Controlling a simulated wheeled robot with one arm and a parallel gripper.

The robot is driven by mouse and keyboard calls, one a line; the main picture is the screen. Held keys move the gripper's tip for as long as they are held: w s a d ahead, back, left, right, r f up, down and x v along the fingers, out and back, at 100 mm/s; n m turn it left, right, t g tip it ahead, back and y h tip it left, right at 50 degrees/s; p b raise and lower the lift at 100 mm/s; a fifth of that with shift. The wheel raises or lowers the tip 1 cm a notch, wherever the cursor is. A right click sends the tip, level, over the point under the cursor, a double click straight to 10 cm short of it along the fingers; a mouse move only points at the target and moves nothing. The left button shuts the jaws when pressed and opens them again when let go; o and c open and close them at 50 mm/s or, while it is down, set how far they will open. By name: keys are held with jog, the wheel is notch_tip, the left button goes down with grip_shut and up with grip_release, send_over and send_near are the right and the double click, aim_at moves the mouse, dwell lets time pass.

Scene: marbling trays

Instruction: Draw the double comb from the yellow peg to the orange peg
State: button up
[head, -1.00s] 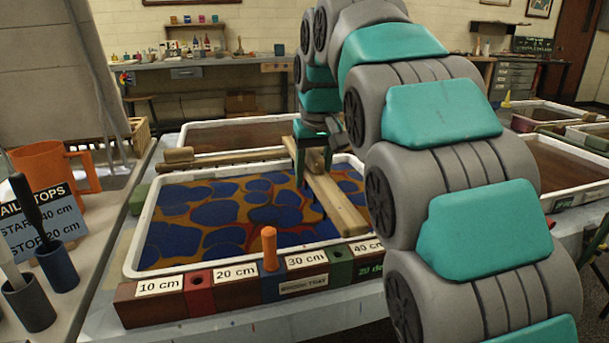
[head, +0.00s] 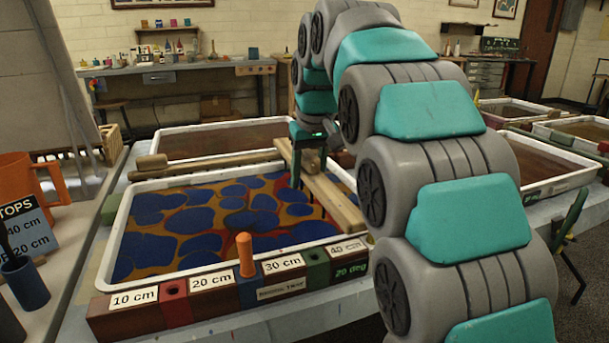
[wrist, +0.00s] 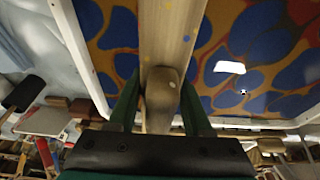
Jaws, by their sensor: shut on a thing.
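The double comb (head: 333,198) is a pale wooden bar lying across the tray (head: 118,250) of blue, orange and red marbling, toward its right end. My gripper (head: 309,160) is shut on the comb's rounded wooden handle; in the wrist view the handle (wrist: 160,88) sits between both fingers. The comb's teeth are mostly hidden. The orange peg (head: 245,254) stands upright in the blue block of the front rail, between the 20 cm and 30 cm labels, left of the comb. I cannot make out a yellow peg on this rail; my arm covers its right end.
Another wooden bar with a knob (head: 152,163) lies along the tray's back side. A second tray (head: 163,131) is behind, and more trays (head: 560,165) stand at the right. An orange mug (head: 20,180) and a stop sign card (head: 28,230) are at the left.

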aim_at(245, 208)
jog(key=shift+f, duration=0.25)
jog(key=shift+d+f+b, duration=0.1)
jog(key=shift+f+b, duration=0.4)
jog(key=shift+f, duration=0.2)
jog(key=shift+f, duration=0.55)
jog(key=shift+s+a+f, duration=0.1)
jog(key=shift+s+a, duration=0.2)
jog(key=shift+a, duration=0.75)
jog(key=shift+s+a+f, duration=0.1)
jog(key=shift+s+a, duration=0.25)
jog(key=shift+a, duration=0.65)
jog(key=shift+s+a, duration=0.3)
jog(key=shift+a, duration=0.75)
grip_shut()
jog(key=shift+s+a+p, duration=0.15)
jog(key=shift+s+a, duration=0.15)
jog(key=shift+a, duration=0.8)
jog(key=shift+s+a+p, duration=0.1)
jog(key=shift+s+a, duration=0.2)
jog(key=shift+a, duration=0.75)
jog(key=shift+s+a+p, duration=0.15)
jog(key=shift+s+a, duration=0.15)
jog(key=shift+a, duration=0.8)
